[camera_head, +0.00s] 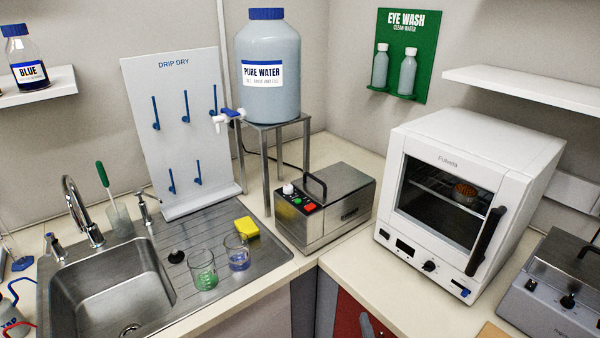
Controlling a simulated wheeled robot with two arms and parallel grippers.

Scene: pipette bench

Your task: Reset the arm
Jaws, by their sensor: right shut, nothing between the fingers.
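The rest of my right arm is out of view. My left gripper is not in view.
A sink (150,262) with a tap (80,212), two beakers (203,270) and a yellow sponge (246,227) are at left. A metal heater block (335,215) stands mid-counter, a white oven (475,150) at right. Bare counter (345,258) lies between them.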

